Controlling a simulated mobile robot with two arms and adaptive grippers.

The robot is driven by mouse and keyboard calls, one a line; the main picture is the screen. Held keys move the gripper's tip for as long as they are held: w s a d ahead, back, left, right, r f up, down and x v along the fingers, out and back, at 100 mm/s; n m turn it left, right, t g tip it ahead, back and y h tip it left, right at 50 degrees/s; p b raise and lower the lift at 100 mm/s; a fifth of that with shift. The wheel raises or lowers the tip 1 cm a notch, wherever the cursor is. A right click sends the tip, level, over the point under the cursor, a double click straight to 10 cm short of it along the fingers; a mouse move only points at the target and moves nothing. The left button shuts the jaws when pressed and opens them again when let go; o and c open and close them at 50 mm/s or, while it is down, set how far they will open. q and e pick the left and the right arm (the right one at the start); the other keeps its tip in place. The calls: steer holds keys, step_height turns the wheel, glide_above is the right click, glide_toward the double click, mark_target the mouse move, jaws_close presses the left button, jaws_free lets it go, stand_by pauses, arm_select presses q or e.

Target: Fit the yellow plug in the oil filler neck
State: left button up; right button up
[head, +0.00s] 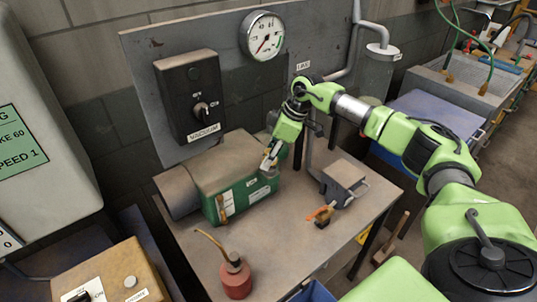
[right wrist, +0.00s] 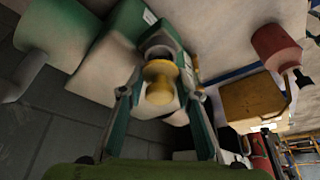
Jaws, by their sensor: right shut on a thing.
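The pump (head: 240,178), with a tan top and a green side, lies on the workbench (head: 290,235). My right gripper (head: 269,164) reaches down to its right end. In the right wrist view, my right gripper (right wrist: 163,80) is shut on the yellow plug (right wrist: 159,88), which sits between the fingertips. A pale round fitting (right wrist: 160,50), apparently the oil filler neck, shows just beyond the plug. I cannot tell whether the plug touches it or is lined up with it. In the head view the fingers hide the plug. My left gripper is out of view.
A red oil can (head: 236,277) stands at the bench's front. A black vacuum switch box (head: 190,98) and a gauge (head: 263,36) are on the back panel. The bench's middle front is clear.

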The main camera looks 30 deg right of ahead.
steer(key=shift+p, duration=0.35)
stand_by(0.5)
steer(key=shift+f, duration=0.65)
stand_by(0.5)
